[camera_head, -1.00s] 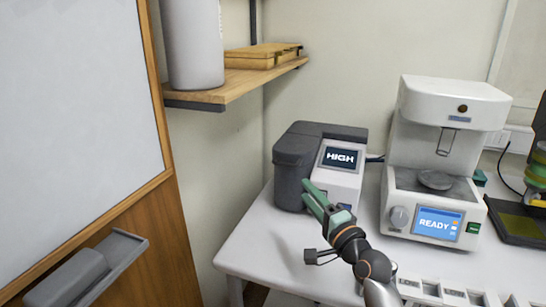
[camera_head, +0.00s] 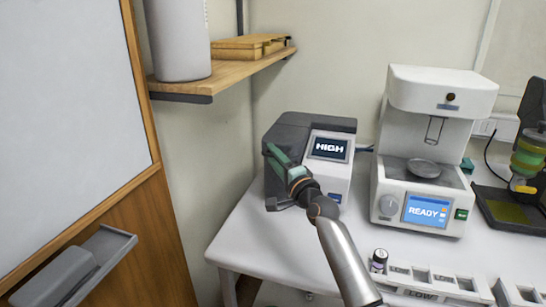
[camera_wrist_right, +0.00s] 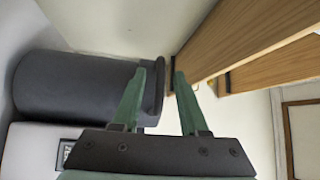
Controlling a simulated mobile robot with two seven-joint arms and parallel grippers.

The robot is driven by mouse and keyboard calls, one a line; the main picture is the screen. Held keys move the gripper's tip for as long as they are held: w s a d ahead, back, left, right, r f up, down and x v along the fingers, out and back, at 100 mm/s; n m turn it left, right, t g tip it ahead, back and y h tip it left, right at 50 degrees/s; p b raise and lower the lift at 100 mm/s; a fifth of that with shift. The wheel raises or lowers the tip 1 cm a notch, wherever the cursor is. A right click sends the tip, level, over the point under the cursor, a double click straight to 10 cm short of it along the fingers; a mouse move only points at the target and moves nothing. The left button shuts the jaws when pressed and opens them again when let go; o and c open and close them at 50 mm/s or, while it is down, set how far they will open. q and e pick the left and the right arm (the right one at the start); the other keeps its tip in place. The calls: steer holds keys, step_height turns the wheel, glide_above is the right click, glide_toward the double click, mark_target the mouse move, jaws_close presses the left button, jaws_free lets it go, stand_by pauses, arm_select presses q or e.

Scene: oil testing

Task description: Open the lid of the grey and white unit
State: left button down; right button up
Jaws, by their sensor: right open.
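The grey and white unit (camera_head: 336,172) stands at the left end of the white table, its screen reading HIGH. Its dark grey lid (camera_head: 290,135) looks closed. My right gripper (camera_head: 270,152) is in front of the unit's dark left side. In the right wrist view my right gripper (camera_wrist_right: 168,78) is open, with green fingers. The lid's dark rounded body (camera_wrist_right: 75,88) is left of the fingers, and its protruding edge (camera_wrist_right: 160,90) lies between them. I cannot tell whether a finger touches it. My left gripper is not in view.
A white machine (camera_head: 425,150) reading READY stands right of the unit. A small dark vial (camera_head: 379,260) and a white rack (camera_head: 440,283) are at the table's front. A wooden shelf (camera_head: 225,80) with a yellow case (camera_head: 248,48) hangs above left. A whiteboard (camera_head: 65,110) is at far left.

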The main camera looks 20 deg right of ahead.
steer(key=shift+w+a, duration=0.1)
steer(key=shift+w, duration=0.35)
steer(key=shift+c, duration=0.2)
jaws_close()
steer(key=shift+r, duration=0.2)
stand_by(0.8)
